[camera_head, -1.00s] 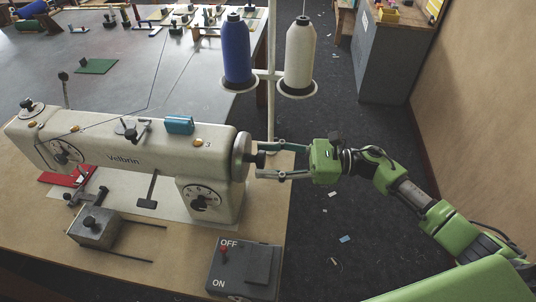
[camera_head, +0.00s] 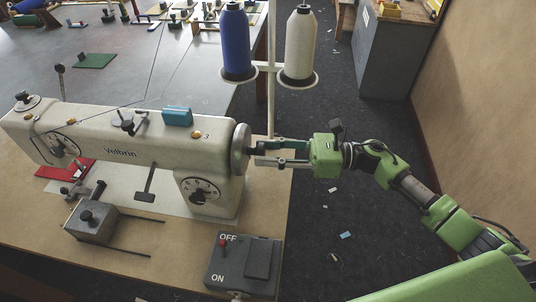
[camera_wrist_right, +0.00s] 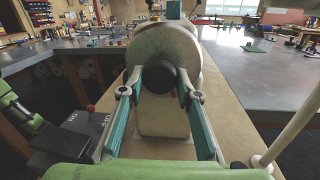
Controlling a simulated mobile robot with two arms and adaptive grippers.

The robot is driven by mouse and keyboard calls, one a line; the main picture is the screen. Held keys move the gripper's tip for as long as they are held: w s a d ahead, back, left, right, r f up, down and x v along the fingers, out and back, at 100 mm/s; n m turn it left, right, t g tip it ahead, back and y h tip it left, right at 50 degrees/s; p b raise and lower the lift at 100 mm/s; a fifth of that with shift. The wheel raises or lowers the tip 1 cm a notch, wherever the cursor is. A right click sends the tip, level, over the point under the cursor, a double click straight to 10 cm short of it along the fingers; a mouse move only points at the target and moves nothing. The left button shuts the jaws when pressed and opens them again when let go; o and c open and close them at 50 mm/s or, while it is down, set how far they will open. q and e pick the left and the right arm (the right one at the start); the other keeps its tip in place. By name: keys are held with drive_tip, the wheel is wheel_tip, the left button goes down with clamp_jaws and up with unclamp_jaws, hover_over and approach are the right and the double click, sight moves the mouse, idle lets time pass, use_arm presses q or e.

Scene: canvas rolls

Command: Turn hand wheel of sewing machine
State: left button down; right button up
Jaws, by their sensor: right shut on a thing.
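The cream sewing machine (camera_head: 120,150) stands on the tan table. Its hand wheel (camera_head: 240,149) is on the right end, with a dark round knob at its centre. My right gripper (camera_head: 257,151) reaches in from the right and is shut on this dark knob. In the right wrist view the two fingers lie on either side of the dark knob (camera_wrist_right: 159,77), in front of the pale hand wheel (camera_wrist_right: 185,45). The fingertips are at the knob's sides. My left gripper is not in view.
A grey switch box (camera_head: 243,265) marked OFF and ON sits at the table's front right. A blue thread cone (camera_head: 236,42) and a white one (camera_head: 300,47) stand on a stand behind the wheel. A grey cabinet (camera_head: 388,55) is at the back right.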

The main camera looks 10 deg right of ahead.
drive_tip(key=shift+s+a+r+m+t+h+p, duration=0.15)
drive_tip(key=shift+m+t+p, duration=0.55)
drive_tip(key=shift+m, duration=4.35)
drive_tip(key=shift+d+f+m+t+h+p, duration=0.2)
drive_tip(key=shift+m+t+p, duration=0.5)
drive_tip(key=shift+m, duration=4.4)
drive_tip(key=shift+s+a+r+m+t+h+p, duration=0.2)
drive_tip(key=shift+m+t+p, duration=0.45)
drive_tip(key=shift+m, duration=4.4)
drive_tip(key=shift+w, duration=0.15)
drive_tip(key=o, duration=1.1)
